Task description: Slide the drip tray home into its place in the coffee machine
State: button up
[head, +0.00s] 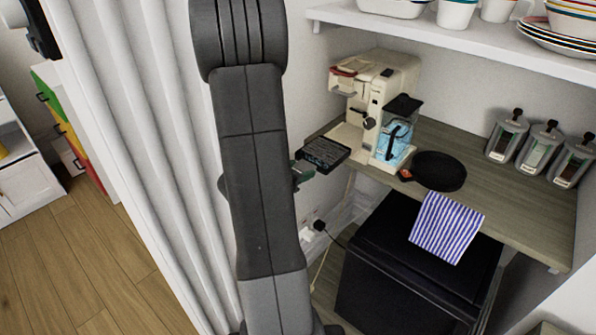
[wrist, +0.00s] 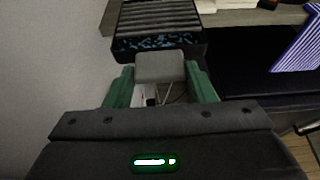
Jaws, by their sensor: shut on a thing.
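The black drip tray (head: 325,152), with a ribbed top, is held level at the left of the cream coffee machine (head: 385,75), by the front of its base. Whether the tray touches the base or is apart from it I cannot tell. In the wrist view the tray (wrist: 158,38) lies ahead of my gripper (wrist: 160,72), whose green fingers are shut on the tray's grey front tab. In the head view my arm hides most of the gripper. The machine's pale base (wrist: 232,4) only just shows at the top of the wrist view.
A blue-tinted water container (head: 397,142) stands at the machine's right, beside a black pan (head: 438,171). A striped cloth (head: 447,227) hangs over the counter edge above a black cabinet (head: 420,265). Several canisters stand at right. A white shelf (head: 450,38) overhangs the back.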

aim_at(327, 148)
jog(key=shift+w+d+b, duration=1.95)
jog(key=shift+w+d, duration=2.55)
jog(key=shift+w+d+f+b, duration=0.1)
jog(key=shift+f+b, duration=0.25)
jog(key=shift+b, duration=0.75)
jog(key=o, duration=1.3)
jog(key=shift+c, duration=0.2)
jog(key=p+v, duration=0.1)
jog(key=v, duration=1.3)
jog(key=shift+w+d+f, duration=0.1)
jog(key=shift+w, duration=0.05)
